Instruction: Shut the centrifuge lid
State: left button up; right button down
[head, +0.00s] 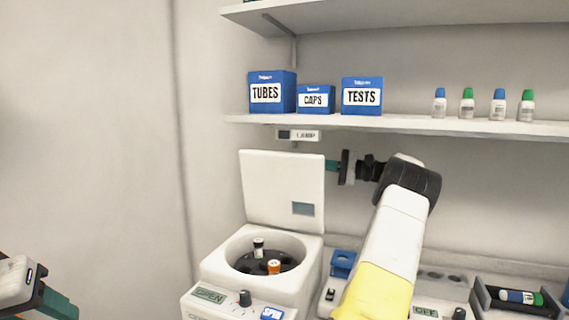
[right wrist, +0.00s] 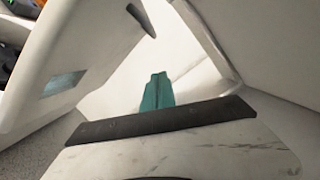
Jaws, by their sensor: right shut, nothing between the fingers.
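The centrifuge (head: 212,267) stands at the lower middle of the head view, its display reading OPEN. Its white lid (head: 275,180) stands open and nearly upright at the back, with a small grey window low on its right. In the right wrist view the fingers (right wrist: 157,88) lie beside the lid (right wrist: 85,40); contact is unclear. My left gripper (head: 55,303) is partly cut off at lower left.
A shelf (head: 400,123) above holds blue boxes marked TUBES (head: 272,92), CAPS (head: 316,98) and TESTS (head: 362,96), plus several small bottles. A blue rack (head: 342,264) and another device (head: 430,308) stand right of the centrifuge. A dark tray (head: 518,300) holds a tube.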

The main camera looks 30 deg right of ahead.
jog(key=w+a+r, duration=0.2)
jog(key=a, duration=0.6)
jog(key=shift+a+r, duration=0.25)
jog(key=shift+s, duration=0.1)
